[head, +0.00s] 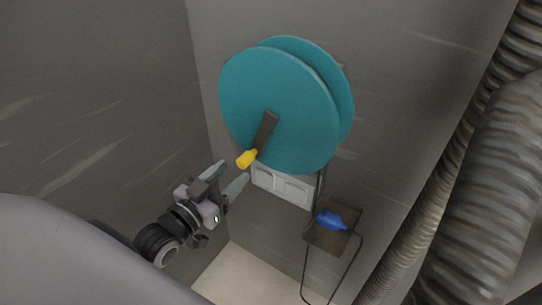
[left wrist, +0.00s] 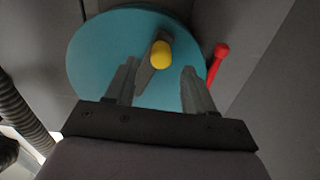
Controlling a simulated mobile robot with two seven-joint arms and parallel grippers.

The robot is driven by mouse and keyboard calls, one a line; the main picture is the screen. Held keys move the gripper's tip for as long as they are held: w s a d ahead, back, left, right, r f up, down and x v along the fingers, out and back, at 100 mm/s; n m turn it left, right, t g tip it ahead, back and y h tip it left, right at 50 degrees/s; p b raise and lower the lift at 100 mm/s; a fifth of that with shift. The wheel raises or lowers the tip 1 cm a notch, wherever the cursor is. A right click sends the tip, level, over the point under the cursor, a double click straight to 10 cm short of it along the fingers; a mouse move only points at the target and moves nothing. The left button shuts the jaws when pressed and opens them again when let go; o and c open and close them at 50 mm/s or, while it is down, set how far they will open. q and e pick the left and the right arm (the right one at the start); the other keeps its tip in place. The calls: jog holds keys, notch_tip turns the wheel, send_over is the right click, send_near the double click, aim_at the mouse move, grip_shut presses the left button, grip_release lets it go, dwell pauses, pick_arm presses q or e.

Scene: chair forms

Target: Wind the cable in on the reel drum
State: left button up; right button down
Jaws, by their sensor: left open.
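The reel drum (head: 275,105) has two teal discs and stands against the grey wall. A dark crank arm (head: 265,130) runs down from its middle to a yellow handle (head: 246,158). My left gripper (head: 234,176) is open and empty, just below and to the left of the handle, apart from it. In the left wrist view the yellow handle (left wrist: 160,54) shows end-on beyond and between the two open fingers (left wrist: 160,82), in front of the teal disc (left wrist: 100,52). I cannot make out a cable on the drum. My right gripper is not in view.
A small stand (head: 330,238) with a blue object (head: 331,220) on it is at the lower right. Thick ribbed hoses (head: 480,190) run down the right side. A white wall panel (head: 283,186) is below the drum. A red rod (left wrist: 217,62) shows beside the disc in the left wrist view.

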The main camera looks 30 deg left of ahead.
aim_at(240, 165)
pick_arm(q)
jog(key=shift+w+r, duration=0.2)
jog(key=shift+w, duration=0.35)
jog(key=shift+w+d+f, duration=0.1)
jog(key=shift+w, duration=1.35)
jog(key=shift+w+d, duration=0.1)
jog(key=shift+w, duration=1.35)
grip_shut()
